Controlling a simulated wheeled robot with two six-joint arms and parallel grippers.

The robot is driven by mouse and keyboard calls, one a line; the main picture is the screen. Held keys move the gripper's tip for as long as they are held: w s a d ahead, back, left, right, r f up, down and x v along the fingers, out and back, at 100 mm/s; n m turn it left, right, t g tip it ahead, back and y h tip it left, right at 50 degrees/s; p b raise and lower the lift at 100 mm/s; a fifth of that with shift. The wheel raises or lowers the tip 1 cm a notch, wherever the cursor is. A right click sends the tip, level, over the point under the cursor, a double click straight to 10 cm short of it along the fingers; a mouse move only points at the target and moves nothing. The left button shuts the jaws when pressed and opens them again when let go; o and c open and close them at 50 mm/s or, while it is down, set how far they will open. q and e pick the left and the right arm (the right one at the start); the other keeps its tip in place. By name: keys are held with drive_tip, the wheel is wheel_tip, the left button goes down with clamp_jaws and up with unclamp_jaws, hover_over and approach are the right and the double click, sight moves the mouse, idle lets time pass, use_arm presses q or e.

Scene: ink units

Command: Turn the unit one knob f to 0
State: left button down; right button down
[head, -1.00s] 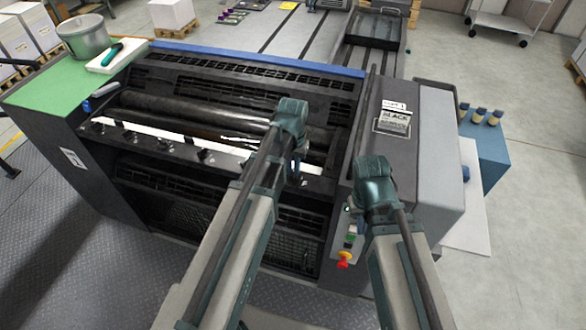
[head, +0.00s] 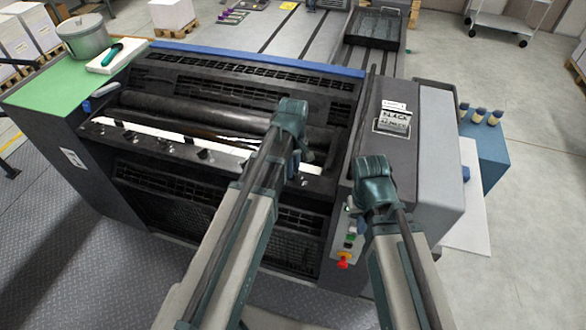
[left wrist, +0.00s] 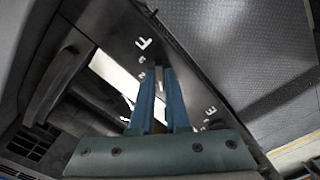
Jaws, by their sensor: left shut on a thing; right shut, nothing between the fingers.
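Unit one is the dark press unit with a row of small black knobs (head: 203,155) along its front bar. My left gripper (head: 297,166) is at the right end of that row. In the left wrist view the blue fingers of my left gripper (left wrist: 160,76) are shut on knob f (left wrist: 158,72), beside the white letter F. The knob is mostly hidden between the fingers, and I cannot read its setting. A letter E shows on the right side of the bar. My right gripper (head: 351,209) is shut and empty by the side panel, largely hidden behind its wrist.
A red button (head: 343,262) and green buttons sit on the side panel below my right gripper. A green top (head: 50,95) at the left bears a metal pot (head: 82,38) and a white tray. Dark rollers (head: 190,115) lie behind the knob row.

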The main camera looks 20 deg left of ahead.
use_arm(q)
drive_tip(key=shift+n, duration=2.2)
drive_tip(key=c, duration=0.9)
unclamp_jaws()
drive_tip(key=shift+r, duration=0.15)
wheel_tip(320, 180, up, 14)
drive_tip(key=p, duration=1.4)
drive_tip(key=shift+f, duration=0.25)
